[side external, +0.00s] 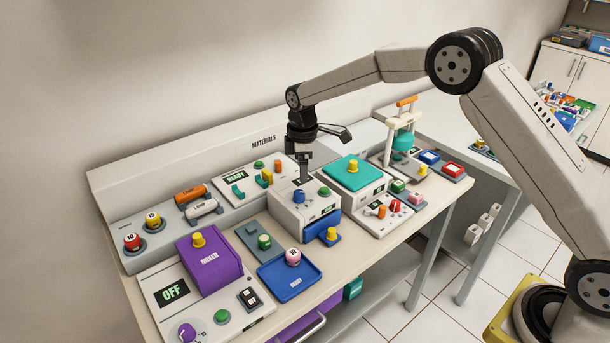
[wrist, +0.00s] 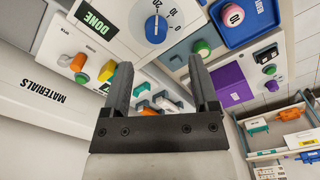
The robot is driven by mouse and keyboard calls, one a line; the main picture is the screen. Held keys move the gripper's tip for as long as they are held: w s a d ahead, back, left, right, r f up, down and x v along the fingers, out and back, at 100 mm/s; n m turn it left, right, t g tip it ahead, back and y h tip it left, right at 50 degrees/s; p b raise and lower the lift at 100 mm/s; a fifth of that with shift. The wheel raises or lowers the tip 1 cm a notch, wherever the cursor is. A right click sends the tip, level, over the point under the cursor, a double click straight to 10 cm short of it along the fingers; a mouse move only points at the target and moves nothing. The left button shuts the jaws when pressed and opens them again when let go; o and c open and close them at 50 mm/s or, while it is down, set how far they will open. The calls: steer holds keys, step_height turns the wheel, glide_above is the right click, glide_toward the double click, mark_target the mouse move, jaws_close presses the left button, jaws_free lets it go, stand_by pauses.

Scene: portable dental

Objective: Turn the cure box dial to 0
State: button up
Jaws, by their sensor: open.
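The cure box (side external: 290,215) is a white box in the middle of the bench, with a blue dial (side external: 299,196) and a green button (side external: 324,191) on its top. In the wrist view the blue dial (wrist: 156,29) shows near the top edge, with scale numbers including 20 beside it. A display (wrist: 97,22) left of the dial reads DONE. I cannot tell clearly which number the dial's mark points to. My gripper (side external: 304,178) points down just above the back of the box, close to the dial. In the wrist view my gripper (wrist: 162,68) is open, empty, and apart from the dial.
A panel reading READY (side external: 235,175) stands behind, with small knobs. A teal-topped box (side external: 352,172) is close on the right. The purple mixer (side external: 208,262) and a blue tray (side external: 284,284) holding a pink-topped piece lie left and front. A press (side external: 403,130) stands at the far right.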

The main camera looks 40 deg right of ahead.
mark_target(299, 192)
steer(key=shift+w+a+f+n, duration=0.15)
steer(key=shift+w+f+n, duration=0.15)
steer(key=shift+w, duration=0.25)
steer(key=shift+f, duration=0.1)
steer(key=shift+f, duration=3.75)
jaws_close()
